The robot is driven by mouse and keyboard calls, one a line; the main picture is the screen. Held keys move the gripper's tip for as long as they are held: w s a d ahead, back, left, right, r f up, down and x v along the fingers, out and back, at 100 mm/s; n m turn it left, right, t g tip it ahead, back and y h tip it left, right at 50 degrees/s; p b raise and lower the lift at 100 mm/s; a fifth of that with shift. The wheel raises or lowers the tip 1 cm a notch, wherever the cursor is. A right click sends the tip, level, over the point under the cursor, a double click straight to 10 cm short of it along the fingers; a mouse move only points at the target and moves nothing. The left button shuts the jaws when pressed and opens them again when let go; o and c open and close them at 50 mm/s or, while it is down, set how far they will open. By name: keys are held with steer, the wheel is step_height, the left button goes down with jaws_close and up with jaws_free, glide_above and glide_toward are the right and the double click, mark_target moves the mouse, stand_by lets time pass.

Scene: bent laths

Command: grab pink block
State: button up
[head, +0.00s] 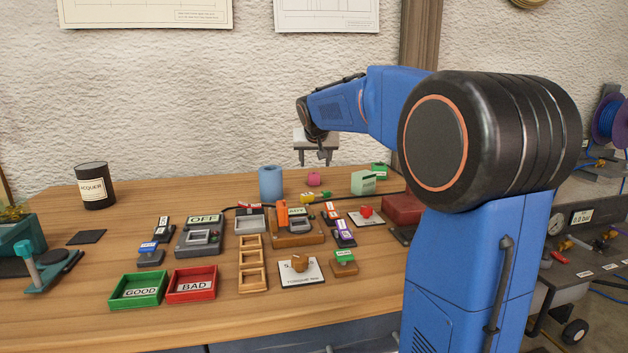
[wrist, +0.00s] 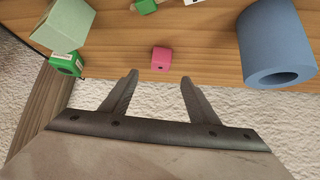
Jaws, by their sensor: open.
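The pink block (head: 314,180) is a small cube on the wooden table near its back edge, between a blue cylinder and a pale green block. In the wrist view the pink block (wrist: 161,59) sits just beyond the fingertips, roughly centred between them. My gripper (head: 313,160) hangs above the back edge of the table, above the pink block in the head view. In the wrist view my gripper (wrist: 159,76) is open, with nothing between its fingers.
The blue hollow cylinder (wrist: 275,45) stands right of the pink block in the wrist view; the pale green block (wrist: 64,25) and a small green box (wrist: 66,65) are left. The wooden table (head: 130,215) holds a green tray (head: 138,290), a red tray (head: 192,285) and a black can (head: 95,186).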

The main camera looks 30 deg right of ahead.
mark_target(314, 174)
steer(key=x, duration=1.1)
steer(key=shift+w, duration=0.15)
steer(key=c, duration=1.1)
